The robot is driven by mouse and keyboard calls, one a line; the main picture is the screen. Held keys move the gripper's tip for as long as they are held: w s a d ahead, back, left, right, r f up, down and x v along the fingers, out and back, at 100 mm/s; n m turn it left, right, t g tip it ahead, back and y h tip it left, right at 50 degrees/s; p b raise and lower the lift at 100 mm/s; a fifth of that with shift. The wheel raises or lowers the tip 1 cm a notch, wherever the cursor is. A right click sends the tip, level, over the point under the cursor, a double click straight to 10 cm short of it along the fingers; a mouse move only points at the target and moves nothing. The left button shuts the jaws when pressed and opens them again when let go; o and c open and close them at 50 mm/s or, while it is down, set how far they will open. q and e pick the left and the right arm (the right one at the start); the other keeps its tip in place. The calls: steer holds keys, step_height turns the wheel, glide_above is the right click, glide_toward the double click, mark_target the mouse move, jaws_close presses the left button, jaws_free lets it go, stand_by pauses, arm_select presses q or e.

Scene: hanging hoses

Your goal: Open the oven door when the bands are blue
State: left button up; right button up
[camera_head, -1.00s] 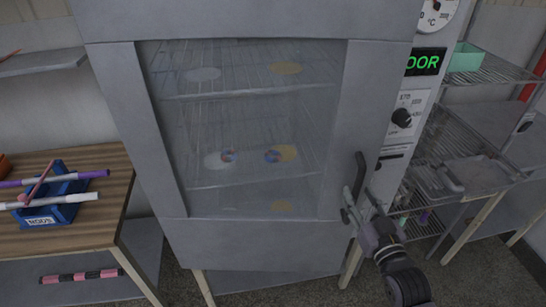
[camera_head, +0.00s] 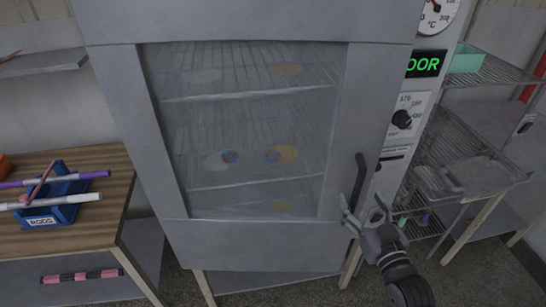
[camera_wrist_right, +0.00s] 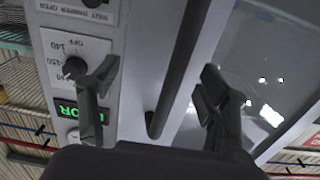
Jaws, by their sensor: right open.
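The grey oven door (camera_head: 250,245) is shut, with a hazy window (camera_head: 250,110). Which marks are the bands I cannot tell. The dark upright door handle (camera_head: 357,185) is at the door's right edge. My right gripper (camera_head: 364,211) is open at the handle's lower end. In the right wrist view the handle (camera_wrist_right: 180,70) runs between the spread fingers of my gripper (camera_wrist_right: 158,78), with gaps on both sides. My left gripper is not in view.
A wooden table (camera_head: 85,225) with a blue rods tray (camera_head: 62,212) is at left. Wire racks (camera_head: 460,150) stand at right.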

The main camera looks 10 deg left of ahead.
steer(key=d+p+v, duration=0.1)
steer(key=p+v, duration=0.1)
steer(key=v, duration=0.5)
steer(key=shift+d, duration=0.35)
stand_by(0.4)
stand_by(0.3)
